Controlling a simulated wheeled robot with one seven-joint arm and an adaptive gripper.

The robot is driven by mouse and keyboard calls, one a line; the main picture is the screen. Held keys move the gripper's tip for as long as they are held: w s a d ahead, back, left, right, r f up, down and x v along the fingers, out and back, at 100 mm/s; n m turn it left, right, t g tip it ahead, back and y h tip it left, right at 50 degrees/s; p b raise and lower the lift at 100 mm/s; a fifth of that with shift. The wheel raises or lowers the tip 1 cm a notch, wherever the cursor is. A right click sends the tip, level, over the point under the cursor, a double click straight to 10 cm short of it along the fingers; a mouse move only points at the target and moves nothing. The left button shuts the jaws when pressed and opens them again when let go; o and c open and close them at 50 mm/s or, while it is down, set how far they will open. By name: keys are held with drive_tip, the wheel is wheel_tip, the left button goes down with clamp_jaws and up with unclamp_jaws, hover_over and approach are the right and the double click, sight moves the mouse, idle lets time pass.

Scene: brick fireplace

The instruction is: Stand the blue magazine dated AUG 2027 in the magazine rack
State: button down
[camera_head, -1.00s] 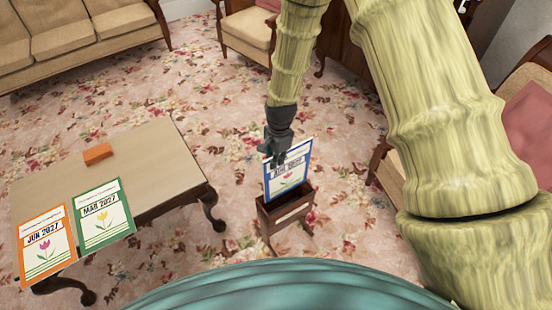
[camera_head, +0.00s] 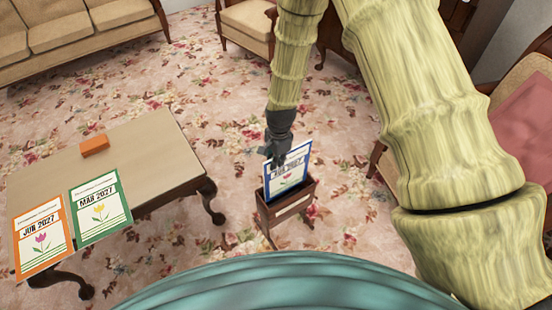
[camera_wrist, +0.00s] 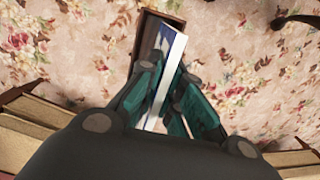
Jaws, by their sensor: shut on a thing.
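The blue magazine (camera_head: 290,171) is upright, with its lower part inside the brown wooden magazine rack (camera_head: 289,206) and its upper part above the rim. Its date is partly covered by my gripper and hard to read. My gripper (camera_head: 277,163) is shut on the magazine's top edge, towards its left side. In the wrist view, the fingers (camera_wrist: 165,95) sit on both sides of the magazine's edge (camera_wrist: 168,75), with the rack (camera_wrist: 150,30) beyond it.
A table (camera_head: 150,150) at left carries an orange JUN 2027 magazine (camera_head: 42,236), a green MAR 2027 magazine (camera_head: 100,207) and an orange block (camera_head: 94,145). A sofa and armchairs stand around. Flowered carpet is free around the rack.

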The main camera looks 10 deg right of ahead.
sight(276, 172)
drive_tip(key=shift+f+b, duration=1.25)
drive_tip(key=shift+f, duration=2.1)
drive_tip(key=c, duration=1.5)
unclamp_jaws()
drive_tip(key=shift+r, duration=0.1)
drive_tip(key=r, duration=1.1)
drive_tip(key=shift+d+r, duration=0.4)
